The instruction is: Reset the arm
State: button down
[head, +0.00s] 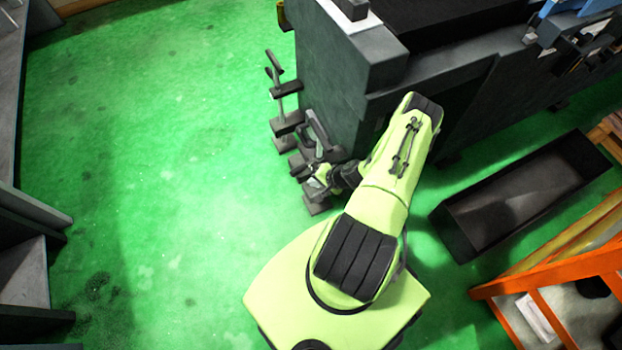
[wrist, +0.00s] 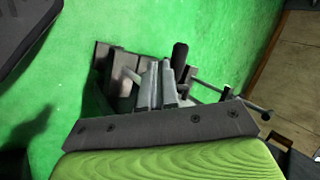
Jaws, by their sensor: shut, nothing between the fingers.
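My lime-green arm reaches forward from my body in the head view and bends down to the left. My gripper (head: 318,182) is at its end, beside a dark floor-standing fixture with upright posts and flat plates (head: 285,125). In the wrist view my gripper's two grey fingers (wrist: 160,68) are together with nothing between them. Behind the fingers the dark plates and a post of the fixture (wrist: 120,75) show. I cannot tell whether the fingers touch the fixture.
The large grey machine (head: 350,75) stands just right of the fixture. An open dark bin (head: 450,232) lies on the right, with an orange frame (head: 550,270) below it. Grey furniture (head: 25,245) lines the left edge. Green floor (head: 160,150) on the left is clear.

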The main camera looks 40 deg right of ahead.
jog(key=s+r, duration=0.1)
jog(key=r, duration=0.1)
jog(key=s+r+p, duration=0.1)
jog(key=s+r, duration=0.1)
jog(key=shift+s+a, duration=0.1)
jog(key=w+a+r+n+g+p, duration=0.1)
jog(key=w+a+r+n+p, duration=0.15)
jog(key=r, duration=0.85)
jog(key=w+a+r+n+g+p, duration=0.15)
jog(key=r+n, duration=0.25)
jog(key=r, duration=0.8)
jog(key=w+a+r+n+g+p, duration=0.1)
jog(key=w+a+r+n, duration=0.2)
jog(key=r, duration=0.8)
jog(key=s+a+r+n+h, duration=0.1)
jog(key=s+a+r, duration=0.1)
jog(key=r, duration=0.3)
jog(key=s+a+r+n+h+p, duration=0.1)
jog(key=s+a+r, duration=0.1)
jog(key=r, duration=0.2)
jog(key=s+a+r+n, duration=0.1)
jog(key=a+r, duration=0.2)
jog(key=r, duration=0.2)
jog(key=s+a+r+n+t+p, duration=0.1)
jog(key=s+a+r, duration=0.3)
jog(key=s+r, duration=0.4)
jog(key=s+t+p, duration=0.1)
jog(key=s, duration=0.3)
jog(key=shift+n+h, duration=0.3)
jog(key=shift+n, duration=0.05)
